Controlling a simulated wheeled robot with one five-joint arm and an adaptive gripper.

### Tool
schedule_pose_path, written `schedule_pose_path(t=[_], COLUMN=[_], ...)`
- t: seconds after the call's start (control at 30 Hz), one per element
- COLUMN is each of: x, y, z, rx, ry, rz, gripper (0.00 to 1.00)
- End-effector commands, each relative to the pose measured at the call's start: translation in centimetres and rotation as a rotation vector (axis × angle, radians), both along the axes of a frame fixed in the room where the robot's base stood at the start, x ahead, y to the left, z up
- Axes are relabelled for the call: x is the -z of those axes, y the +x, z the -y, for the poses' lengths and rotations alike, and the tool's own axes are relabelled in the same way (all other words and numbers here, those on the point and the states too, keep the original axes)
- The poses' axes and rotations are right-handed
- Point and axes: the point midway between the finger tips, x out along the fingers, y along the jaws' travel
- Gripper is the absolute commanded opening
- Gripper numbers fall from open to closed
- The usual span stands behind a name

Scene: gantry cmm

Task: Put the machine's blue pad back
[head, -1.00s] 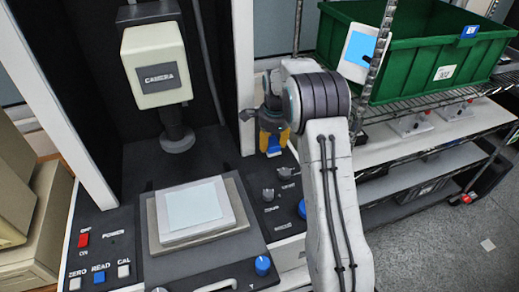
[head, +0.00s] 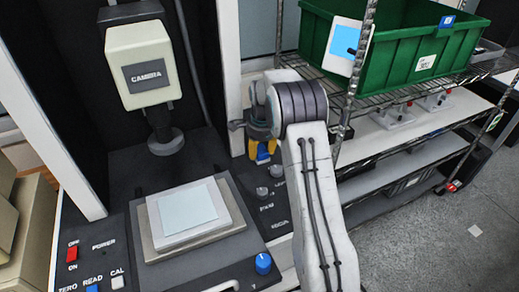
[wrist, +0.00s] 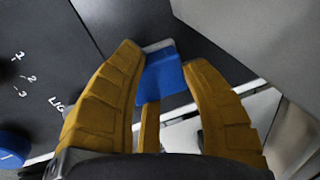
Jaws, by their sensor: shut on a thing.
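My gripper (head: 261,148) has yellow fingers and is shut on a small blue pad (wrist: 162,74). In the wrist view the pad sits between the fingertips, with a pale strip along its far edge. In the head view only a little of the blue pad (head: 263,157) shows below the fingers. It is by the right edge of the machine's dark panel (head: 225,262), behind the small knobs; I cannot tell whether it touches anything. A pale blue square (head: 188,204) lies on the machine's light stage plate (head: 228,216).
A camera head (head: 145,65) hangs over the stage. A white upright (head: 232,70) stands just behind my gripper. On the right is a wire shelf (head: 400,93) with a green bin (head: 400,60). Knobs, including a blue one (head: 263,264), rise from the panel.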

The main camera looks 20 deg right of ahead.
Motion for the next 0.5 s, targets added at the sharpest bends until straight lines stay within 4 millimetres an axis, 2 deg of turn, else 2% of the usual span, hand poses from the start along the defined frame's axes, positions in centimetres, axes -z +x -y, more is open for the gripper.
schedule_pose_path(t=[0.07, 0.1, 0.33, 0.5], x=[0.33, 0.36, 0.28, 0.27], y=[-0.01, -0.01, -0.02, -0.01], z=[-0.04, -0.04, -0.05, -0.05], rx=[-0.001, -0.001, -0.001, -0.001], ry=[0.0, 0.0, 0.0, 0.0], rz=[0.0, -0.001, -0.001, -0.001], gripper=[0.1, 0.46, 0.66, 0.67])
